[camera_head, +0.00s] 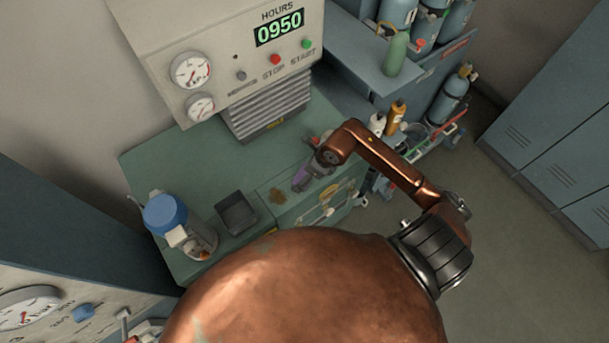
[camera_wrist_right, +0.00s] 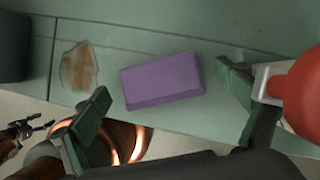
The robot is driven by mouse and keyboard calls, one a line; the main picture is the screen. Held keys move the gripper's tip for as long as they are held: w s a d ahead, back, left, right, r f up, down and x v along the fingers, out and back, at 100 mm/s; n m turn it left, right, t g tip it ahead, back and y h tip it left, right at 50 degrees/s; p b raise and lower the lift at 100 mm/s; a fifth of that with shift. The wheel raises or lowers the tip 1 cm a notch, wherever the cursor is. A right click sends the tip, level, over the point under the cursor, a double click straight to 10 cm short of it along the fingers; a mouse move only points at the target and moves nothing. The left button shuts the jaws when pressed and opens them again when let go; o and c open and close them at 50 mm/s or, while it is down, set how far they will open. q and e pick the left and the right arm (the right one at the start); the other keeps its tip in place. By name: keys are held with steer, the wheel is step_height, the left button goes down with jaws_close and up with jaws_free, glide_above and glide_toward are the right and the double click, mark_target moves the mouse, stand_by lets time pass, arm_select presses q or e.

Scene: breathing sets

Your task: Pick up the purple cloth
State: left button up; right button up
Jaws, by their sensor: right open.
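The purple cloth (camera_wrist_right: 163,80) lies as a flat, folded block on the green bench top in the right wrist view. In the head view the cloth (camera_head: 300,178) shows small near the bench's front edge, partly covered by my gripper. My right gripper (camera_wrist_right: 166,100) is open and empty, with one green-padded finger left of the cloth and the other right of it. In the head view the right gripper (camera_head: 316,167) is over the bench at the cloth. A small dark claw, likely my left gripper (camera_wrist_right: 26,130), shows at the wrist view's lower left; its opening is unclear.
A red rounded object (camera_wrist_right: 303,90) stands close beside the right finger. A brownish patch (camera_wrist_right: 78,67) lies left of the cloth. The gauge machine (camera_head: 230,60) rises behind.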

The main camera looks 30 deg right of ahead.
steer(key=shift+c, duration=0.4)
steer(key=c, duration=1.3)
steer(key=shift+o, duration=0.2)
steer(key=shift+r, duration=0.2)
